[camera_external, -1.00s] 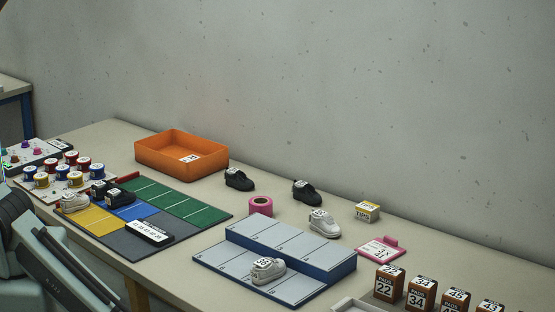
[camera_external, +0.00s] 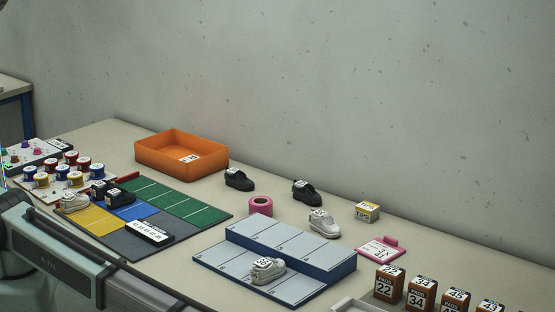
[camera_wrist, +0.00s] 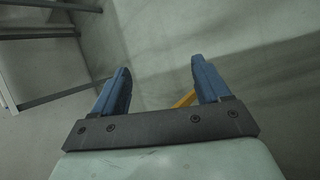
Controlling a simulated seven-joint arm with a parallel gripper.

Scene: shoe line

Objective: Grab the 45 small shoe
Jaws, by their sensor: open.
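Several small shoes stand on the table. A white shoe (camera_external: 268,270) with a number label sits on the grey-blue stepped rack (camera_external: 215,262), and another white shoe (camera_external: 323,224) stands behind the rack. Two black shoes stand further back, one left (camera_external: 239,179) and one right (camera_external: 306,192). At the left, a white shoe (camera_external: 74,202) and dark shoes (camera_external: 118,197) sit on the coloured mat. I cannot read a 45 on any shoe. In the wrist view my gripper (camera_wrist: 158,78) is open and empty, facing the floor and away from every shoe.
An orange bin (camera_external: 150,155) stands at the back left. A pink roll (camera_external: 261,205), a yellow-white box (camera_external: 367,211) and a pink tag (camera_external: 381,250) lie around the rack. Brown numbered boxes (camera_external: 389,283) stand at the front right. Spools crowd the left end.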

